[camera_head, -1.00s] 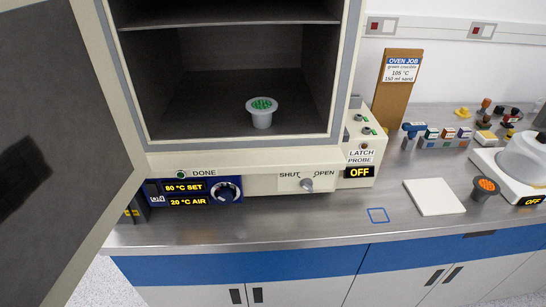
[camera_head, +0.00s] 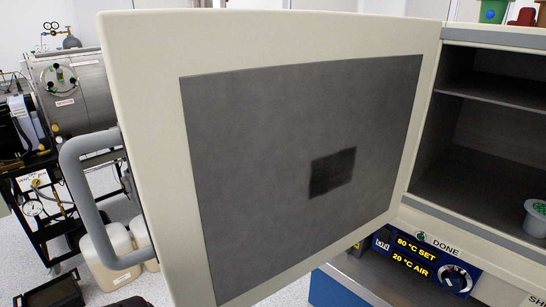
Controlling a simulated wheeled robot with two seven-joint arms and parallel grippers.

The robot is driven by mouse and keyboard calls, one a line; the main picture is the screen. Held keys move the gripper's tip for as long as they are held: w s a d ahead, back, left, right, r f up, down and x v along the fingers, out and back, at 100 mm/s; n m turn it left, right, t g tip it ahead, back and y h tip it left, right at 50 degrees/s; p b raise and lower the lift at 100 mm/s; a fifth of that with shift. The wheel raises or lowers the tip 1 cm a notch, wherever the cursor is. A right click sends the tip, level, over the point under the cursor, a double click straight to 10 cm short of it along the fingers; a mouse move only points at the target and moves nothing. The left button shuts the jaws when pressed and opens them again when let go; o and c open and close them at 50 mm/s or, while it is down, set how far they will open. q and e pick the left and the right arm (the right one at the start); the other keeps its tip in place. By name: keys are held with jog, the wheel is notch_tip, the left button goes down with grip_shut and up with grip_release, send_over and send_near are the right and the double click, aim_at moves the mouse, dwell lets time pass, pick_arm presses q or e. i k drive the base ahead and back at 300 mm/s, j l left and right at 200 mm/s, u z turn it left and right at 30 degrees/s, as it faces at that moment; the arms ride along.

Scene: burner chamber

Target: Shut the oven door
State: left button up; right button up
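The oven door (camera_head: 420,100) stands wide open, swung out to the left of the oven, and its inner face with a dark grey panel fills the middle of the view. Its grey bar handle (camera_head: 80,200) shows past the door's left edge. The oven chamber (camera_head: 470,140) is open at the right, with a shelf across it. A white crucible with green contents (camera_head: 536,218) stands on the chamber floor, cut off by the picture's right edge. Neither of my grippers shows.
The control panel (camera_head: 425,262) below the chamber reads 80 °C SET and 20 °C AIR. A steel cylindrical vessel on a dark frame (camera_head: 85,95) stands behind the door at left. Pale jugs (camera_head: 110,250) and a black crate (camera_head: 50,290) are on the floor at lower left.

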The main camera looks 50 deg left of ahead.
aim_at(261, 146)
jog(key=k+j+z, duration=0.2)
jog(key=j, duration=0.3)
jog(key=k+j+z, duration=0.15)
jog(key=k+j, duration=0.2)
jog(key=k+j+z, duration=0.2)
jog(key=j, duration=0.35)
jog(key=j+z, duration=0.35)
jog(key=j, duration=1.2)
jog(key=k+j+z, duration=0.3)
jog(key=k+j, duration=0.6)
